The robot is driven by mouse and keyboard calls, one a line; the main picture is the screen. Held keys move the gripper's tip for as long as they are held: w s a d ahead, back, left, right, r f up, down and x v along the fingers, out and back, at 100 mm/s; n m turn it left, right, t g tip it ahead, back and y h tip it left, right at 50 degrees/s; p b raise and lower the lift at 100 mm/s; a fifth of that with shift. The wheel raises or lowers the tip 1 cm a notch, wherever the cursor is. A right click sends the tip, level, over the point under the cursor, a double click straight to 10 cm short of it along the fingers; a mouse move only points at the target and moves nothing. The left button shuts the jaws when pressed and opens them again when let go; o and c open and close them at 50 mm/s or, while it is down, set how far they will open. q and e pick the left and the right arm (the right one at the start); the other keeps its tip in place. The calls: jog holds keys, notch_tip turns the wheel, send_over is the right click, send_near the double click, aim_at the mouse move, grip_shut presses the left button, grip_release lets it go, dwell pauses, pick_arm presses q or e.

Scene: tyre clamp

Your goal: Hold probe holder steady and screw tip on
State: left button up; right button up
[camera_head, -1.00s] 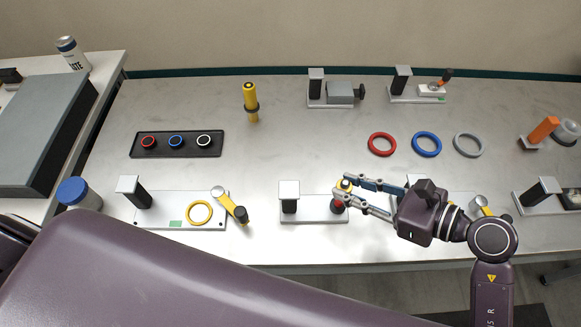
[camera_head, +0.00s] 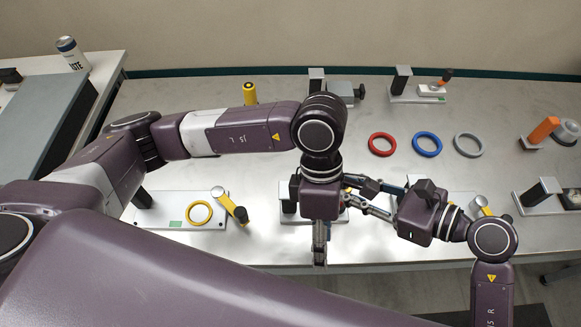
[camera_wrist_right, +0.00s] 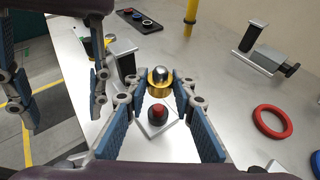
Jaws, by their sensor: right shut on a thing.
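My right gripper (camera_head: 350,194) is shut on a small piece with a yellow collar and a shiny silver top (camera_wrist_right: 160,75), seen in the right wrist view. Below it, a red-topped black piece (camera_wrist_right: 158,117) stands on a white plate (camera_wrist_right: 178,146). I cannot tell which of these is the tip or the holder, nor whether they touch. My left gripper (camera_head: 320,252) points down beside the right one. Its two fingers stand apart and empty in the right wrist view (camera_wrist_right: 66,118). In the head view the left wrist hides part of this station.
A grey clamp (camera_head: 344,88) stands behind. Red (camera_head: 382,144), blue (camera_head: 427,144) and grey (camera_head: 469,145) rings lie to the right. A white plate with a yellow ring (camera_head: 199,213) lies to the left. The table between is bare.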

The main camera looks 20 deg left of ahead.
pick_arm(q)
jog(key=w+a+r+t, duration=0.1)
jog(key=w+a+r, duration=0.1)
jog(key=w+a, duration=0.1)
jog(key=w+a+r+n+t+y, duration=0.1)
jog(key=w+a+r, duration=0.2)
jog(key=w+a+r+n+t+y, duration=0.1)
jog(key=w+a+r, duration=0.1)
jog(key=r, duration=0.1)
jog(key=shift+w+a+t, duration=0.3)
jog(key=shift+w+a, duration=0.1)
jog(key=shift+w+a+f, duration=0.1)
jog(key=shift+a+f, duration=0.05)
jog(key=shift+a, duration=0.1)
jog(key=shift+f, duration=0.35)
notch_tip(320, 180, down, 11)
jog(key=shift+f, duration=0.1)
jog(key=shift+c, duration=0.4)
grip_shut()
jog(key=c, duration=0.6)
grip_release()
jog(key=shift+w+d, duration=0.1)
jog(key=c, duration=0.4)
